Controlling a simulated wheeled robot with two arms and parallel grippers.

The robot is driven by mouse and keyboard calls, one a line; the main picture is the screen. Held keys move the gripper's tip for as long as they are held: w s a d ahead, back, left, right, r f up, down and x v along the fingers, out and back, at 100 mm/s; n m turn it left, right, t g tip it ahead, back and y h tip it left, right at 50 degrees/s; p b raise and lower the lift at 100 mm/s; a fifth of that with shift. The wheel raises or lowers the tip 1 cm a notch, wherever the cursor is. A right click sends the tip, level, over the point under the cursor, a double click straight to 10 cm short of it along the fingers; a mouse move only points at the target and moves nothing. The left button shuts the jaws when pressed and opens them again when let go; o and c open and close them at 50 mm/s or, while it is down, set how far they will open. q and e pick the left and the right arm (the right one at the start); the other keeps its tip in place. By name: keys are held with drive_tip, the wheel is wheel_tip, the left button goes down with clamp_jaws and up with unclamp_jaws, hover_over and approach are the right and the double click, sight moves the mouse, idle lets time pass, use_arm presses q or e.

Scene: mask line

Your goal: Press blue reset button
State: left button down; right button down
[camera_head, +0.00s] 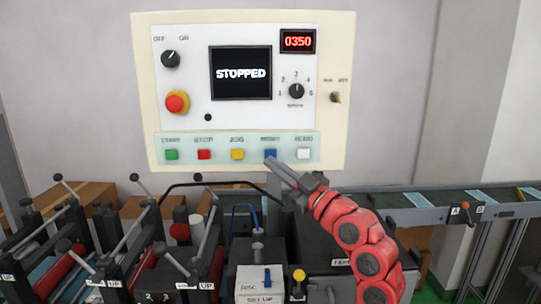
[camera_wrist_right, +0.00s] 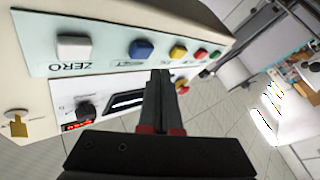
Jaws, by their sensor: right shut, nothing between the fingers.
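The blue reset button (camera_head: 270,154) is in the row of buttons along the bottom of the cream control panel (camera_head: 340,60). It also shows in the wrist view (camera_wrist_right: 141,48), above the fingertips. My right gripper (camera_head: 273,162) is shut and empty, its fingertips at the lower edge of the blue button in the head view. In the wrist view the closed fingers (camera_wrist_right: 160,73) end just below and right of the button. I cannot tell whether they touch it. The screen (camera_head: 241,73) reads STOPPED. My left gripper is not in view.
Green (camera_head: 171,155), red (camera_head: 204,154) and yellow (camera_head: 237,154) buttons are left of the blue one, and a white button (camera_head: 304,154) is right. A red emergency knob (camera_head: 176,102) sits above. Machine levers (camera_head: 70,190) stand below left; a conveyor (camera_head: 440,214) runs right.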

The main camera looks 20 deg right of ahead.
drive_tip(key=s, duration=0.1)
drive_tip(key=s+a, duration=0.1)
drive_tip(key=s, duration=0.1)
drive_tip(key=shift+s, duration=0.3)
idle(0.6)
